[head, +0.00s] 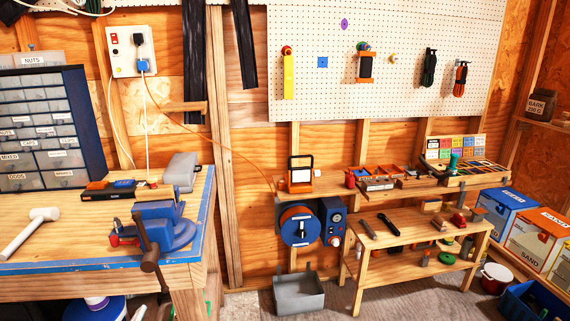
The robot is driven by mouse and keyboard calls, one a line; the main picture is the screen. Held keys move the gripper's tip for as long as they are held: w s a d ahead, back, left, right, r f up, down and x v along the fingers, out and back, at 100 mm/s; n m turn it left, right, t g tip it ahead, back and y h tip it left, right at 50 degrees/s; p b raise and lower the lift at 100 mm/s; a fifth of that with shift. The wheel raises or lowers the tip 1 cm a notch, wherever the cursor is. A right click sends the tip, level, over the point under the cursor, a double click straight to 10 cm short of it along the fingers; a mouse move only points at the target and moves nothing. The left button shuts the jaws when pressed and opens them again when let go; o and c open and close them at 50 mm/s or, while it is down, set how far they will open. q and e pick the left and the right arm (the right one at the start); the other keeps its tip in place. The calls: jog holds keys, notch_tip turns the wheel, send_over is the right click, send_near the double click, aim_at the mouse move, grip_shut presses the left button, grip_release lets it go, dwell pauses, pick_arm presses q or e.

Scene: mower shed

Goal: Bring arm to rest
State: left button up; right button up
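Neither of my arms nor either gripper shows in the head view. I cannot see where they are or whether they hold anything. The task names no other object.
A workbench (110,268) at the left carries a blue vise (168,228) and a white mallet (30,234). A low wooden bench (408,222) with tools stands at the right, near boxes (541,240). A grey bin (299,293) is on the floor. A pegboard (390,60) hangs behind.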

pick_arm(q)
jog(key=s+d+f+n+g+h, duration=0.1)
jog(key=s+d+f+g, duration=0.1)
jog(key=f, duration=0.7)
jog(key=s+d+f+n+g+h, duration=0.1)
jog(key=s+d+f, duration=0.3)
jog(key=f, duration=0.5)
jog(key=s+d+f+n+g+h, duration=0.1)
jog(key=s+d+f+g+h, duration=0.1)
jog(key=s+f, duration=0.4)
notch_tip(320, 180, down, 3)
jog(key=shift+s+d+f+n+g+h, duration=0.15)
jog(key=shift+s+d+n+g+h, duration=0.25)
jog(key=shift+h, duration=0.3)
jog(key=shift+w, duration=0.15)
